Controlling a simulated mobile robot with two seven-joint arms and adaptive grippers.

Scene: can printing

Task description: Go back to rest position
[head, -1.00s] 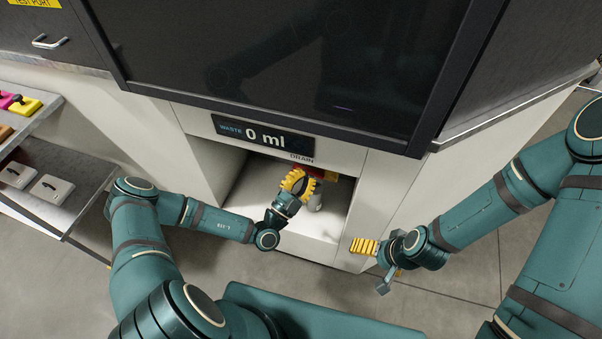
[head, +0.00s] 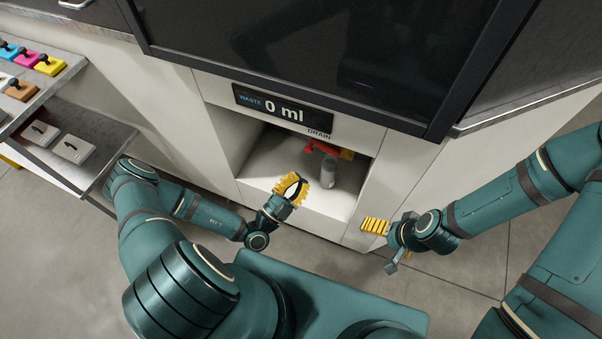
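My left gripper (head: 291,188), with yellow fingers, is at the front of the drain recess (head: 262,180). Its fingers are spread with a gap between them and nothing in it. A grey cylindrical container (head: 328,172) stands upright inside the recess, to the right of the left gripper and apart from it. A red and yellow part (head: 325,149) sits just above the container, under the "DRAIN" label. My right gripper (head: 376,227) is outside the recess, by the cabinet's right front panel. Its yellow fingers show from the side, so its opening is unclear.
A "WASTE 0 ml" display (head: 284,108) is above the recess. A metal shelf (head: 95,150) at the left holds white blocks with black handles (head: 73,149); coloured ones, including a yellow one (head: 50,65), are on the upper level. Grey floor (head: 330,262) is clear before the cabinet.

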